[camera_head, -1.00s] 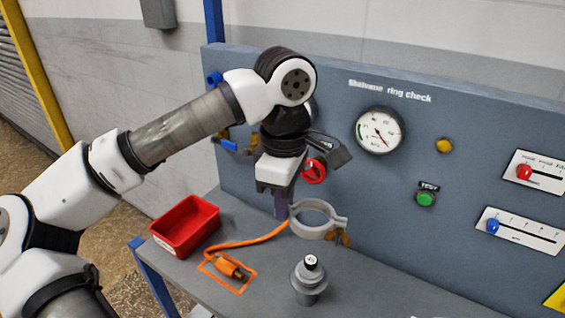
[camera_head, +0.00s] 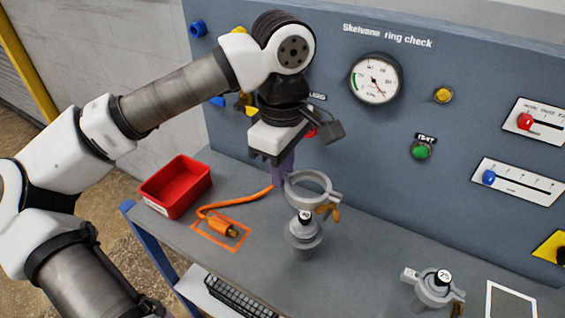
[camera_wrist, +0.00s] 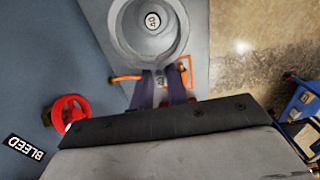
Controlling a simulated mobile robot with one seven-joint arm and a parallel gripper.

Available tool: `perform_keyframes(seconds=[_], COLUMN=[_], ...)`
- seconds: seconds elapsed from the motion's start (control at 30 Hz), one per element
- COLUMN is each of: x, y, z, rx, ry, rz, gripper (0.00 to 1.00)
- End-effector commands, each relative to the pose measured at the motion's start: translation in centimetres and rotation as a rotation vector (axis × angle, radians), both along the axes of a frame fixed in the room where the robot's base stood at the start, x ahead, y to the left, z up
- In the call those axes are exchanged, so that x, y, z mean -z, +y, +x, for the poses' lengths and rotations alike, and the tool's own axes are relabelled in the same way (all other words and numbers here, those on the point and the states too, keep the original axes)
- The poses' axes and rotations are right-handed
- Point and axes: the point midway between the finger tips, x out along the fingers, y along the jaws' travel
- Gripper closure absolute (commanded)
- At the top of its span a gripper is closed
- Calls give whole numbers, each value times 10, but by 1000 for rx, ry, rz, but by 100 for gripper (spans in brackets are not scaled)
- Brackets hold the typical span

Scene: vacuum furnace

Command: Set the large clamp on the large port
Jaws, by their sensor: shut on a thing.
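The large clamp (camera_head: 333,197) is a grey ring with a brass wing nut. My gripper (camera_head: 283,168) is shut on its tab and holds the ring roughly level above the bench. In the head view the ring overlaps the upper part of the port. The ring looks raised above the port; the exact gap cannot be told. My fingers also show in the wrist view (camera_wrist: 162,88).
A second, smaller port with a clamp (camera_head: 435,290), marked 25, stands at the right. A red bin (camera_head: 176,187) and an orange cable (camera_head: 235,203) lie left. The panel (camera_head: 300,60) with gauge rises behind. A red knob (camera_wrist: 68,112) is near my gripper.

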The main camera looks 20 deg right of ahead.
Motion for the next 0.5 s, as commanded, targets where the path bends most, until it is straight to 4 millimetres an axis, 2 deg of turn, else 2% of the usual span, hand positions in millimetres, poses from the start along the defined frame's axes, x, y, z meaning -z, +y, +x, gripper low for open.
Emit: perform_keyframes(seconds=[0.5], x=[28], y=[0], z=[0], rx=[0], ry=[1], rz=[-1], gripper=[100])
